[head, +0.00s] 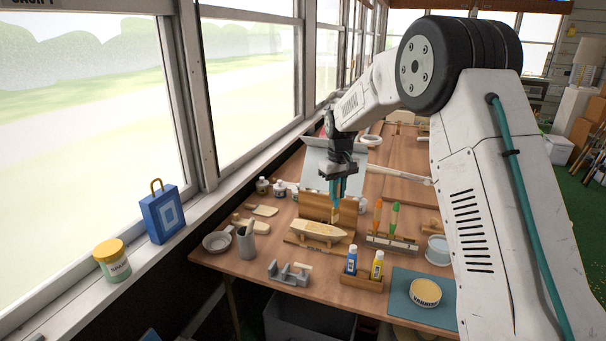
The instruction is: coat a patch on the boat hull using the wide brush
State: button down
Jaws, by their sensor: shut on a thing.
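My gripper (338,180) points down over the middle of the workbench. It is shut on a brush (335,212), whose pale lower end shows beneath the fingers; its width is hard to judge. The boat hull (318,230) is small and pale wood, resting on a wooden stand (312,245). The brush end is just above or behind the hull's right part; I cannot tell whether they touch. A round tin labelled varnish (426,291), with a yellowish top, sits on a blue mat (405,309) at the front right.
Orange-handled (377,216) and green-handled (394,219) tools stand in a rack right of the hull. A water-like container (438,250) is further right. Blue and yellow bottles (377,264) stand in a wooden holder in front.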

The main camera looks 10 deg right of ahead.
jog(key=shift+r, duration=2.5)
